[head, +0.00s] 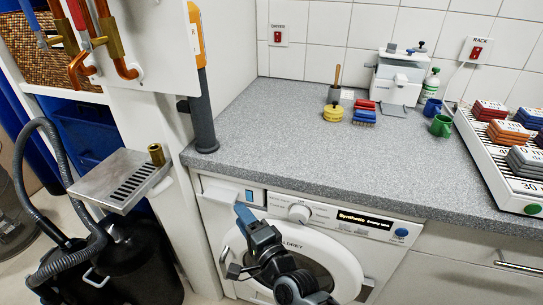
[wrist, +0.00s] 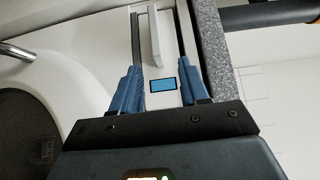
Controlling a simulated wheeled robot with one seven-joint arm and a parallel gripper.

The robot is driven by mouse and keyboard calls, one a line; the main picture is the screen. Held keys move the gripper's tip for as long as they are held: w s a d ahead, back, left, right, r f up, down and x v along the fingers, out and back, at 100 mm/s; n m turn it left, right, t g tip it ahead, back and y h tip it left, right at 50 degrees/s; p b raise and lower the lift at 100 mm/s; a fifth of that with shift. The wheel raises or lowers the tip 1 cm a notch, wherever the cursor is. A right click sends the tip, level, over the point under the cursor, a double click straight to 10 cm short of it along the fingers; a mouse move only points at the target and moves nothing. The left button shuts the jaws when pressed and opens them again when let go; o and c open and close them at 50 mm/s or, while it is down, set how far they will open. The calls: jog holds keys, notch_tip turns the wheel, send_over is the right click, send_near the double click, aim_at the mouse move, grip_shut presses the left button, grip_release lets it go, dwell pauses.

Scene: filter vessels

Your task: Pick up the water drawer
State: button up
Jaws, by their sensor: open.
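The water drawer (head: 229,188) is the white panel at the upper left of the dryer front, under the counter, with a small blue window. In the wrist view its white front (wrist: 164,70) fills the space between my fingers, with the blue window near my palm and a pale upright handle (wrist: 156,42) further out. My gripper (head: 244,214) is in front of the dryer, just below the blue window in the head view. In the wrist view my gripper (wrist: 158,20) is open, one finger on each side of the handle. I cannot tell whether either finger touches it.
The dryer (head: 330,231) has a round door and a display. The grey counter (head: 270,140) overhangs close to my gripper. A metal drip tray (head: 120,180) with a brass cup (head: 156,154) stands left. A rack (head: 480,150) of stacked filters stands right on the counter.

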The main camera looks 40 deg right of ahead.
aim_at(228, 199)
jog(key=shift+w+d, duration=0.15)
jog(key=shift+w, duration=0.3)
jog(key=shift+w+d, duration=0.1)
jog(key=shift+w, duration=0.8)
jog(key=shift+w+f+b, duration=0.15)
jog(key=shift+w+b, duration=0.1)
jog(key=shift+w, duration=1.1)
jog(key=shift+w+f+b, duration=0.1)
jog(key=shift+w+b, duration=0.15)
jog(key=shift+w, duration=1.1)
jog(key=shift+c, duration=0.2)
grip_shut()
